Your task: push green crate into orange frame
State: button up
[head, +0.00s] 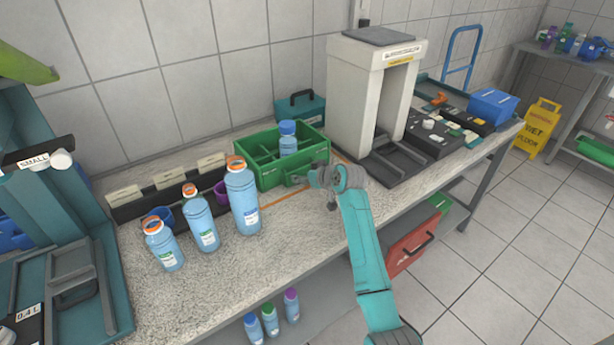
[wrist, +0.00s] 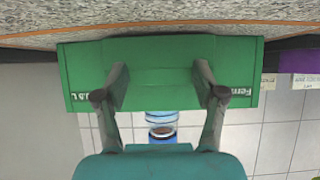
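The green crate (head: 262,178) stands on the speckled counter near the wall, with a blue-capped bottle (head: 288,147) upright in it. My gripper (head: 318,178) is at the crate's front side, near its right end. In the wrist view my gripper (wrist: 160,75) has its two fingers spread apart in front of the crate's green wall (wrist: 160,60); whether they touch it I cannot tell. Nothing shows between the fingertips. The orange frame (head: 272,204) is a thin line on the counter, seen in front of and right of the crate; it also shows in the wrist view (wrist: 160,22). The rest is hidden.
Several orange-capped bottles (head: 242,200) stand left of the crate, the tallest close to it. A purple cup (head: 221,192) is behind them. A teal box (head: 300,108) stands behind the crate. A white-grey machine (head: 350,95) with a dark base stands to the right.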

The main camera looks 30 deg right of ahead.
jog(key=shift+w, duration=0.85)
jog(key=shift+v, duration=4.05)
jog(key=shift+s+f, duration=0.1)
jog(key=shift+f, duration=0.05)
